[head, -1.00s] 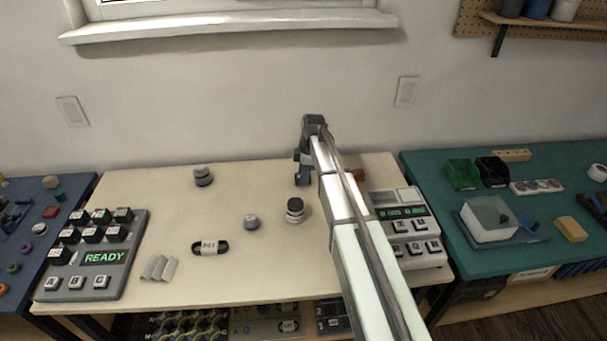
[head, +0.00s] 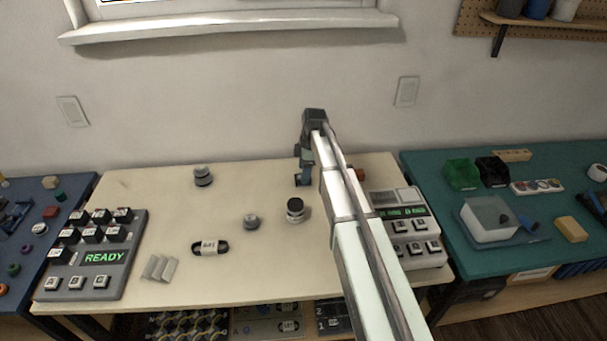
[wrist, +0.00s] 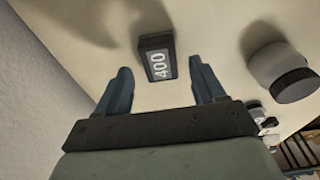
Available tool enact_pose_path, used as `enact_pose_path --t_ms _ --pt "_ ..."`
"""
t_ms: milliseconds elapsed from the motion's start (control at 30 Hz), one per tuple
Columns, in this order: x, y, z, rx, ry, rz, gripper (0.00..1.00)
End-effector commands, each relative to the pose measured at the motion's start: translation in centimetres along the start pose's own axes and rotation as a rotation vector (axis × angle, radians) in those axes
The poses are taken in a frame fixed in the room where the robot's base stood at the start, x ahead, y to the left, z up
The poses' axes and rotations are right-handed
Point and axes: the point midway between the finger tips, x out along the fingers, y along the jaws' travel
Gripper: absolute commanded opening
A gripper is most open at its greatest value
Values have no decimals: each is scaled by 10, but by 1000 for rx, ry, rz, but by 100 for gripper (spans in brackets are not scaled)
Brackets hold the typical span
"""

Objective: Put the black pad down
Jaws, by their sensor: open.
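My gripper (wrist: 160,68) is open, with one blue finger on each side of the pad and clear gaps between. The fingertips reach about as far as the pad's lower half in that picture. In the head view my gripper (head: 305,172) is over the back of the table, right of centre. A small dark shape just under the fingers there may be the pad, but it is too small to tell.
A dark-topped jar (head: 294,211) stands in front of my gripper and also shows in the wrist view (wrist: 283,72). A keypad device (head: 407,237) stands right.

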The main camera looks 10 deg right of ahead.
Motion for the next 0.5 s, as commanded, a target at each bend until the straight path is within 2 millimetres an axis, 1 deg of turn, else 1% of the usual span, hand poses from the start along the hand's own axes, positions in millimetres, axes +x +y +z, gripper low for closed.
enact_pose_path --t_ms 33,200,400,500 --pt "-10 0 0 0 0 2 69" --pt "-41 1 0 0 0 3 69" --pt "-73 0 0 0 0 2 69" --pt "-85 1 0 0 0 2 69"
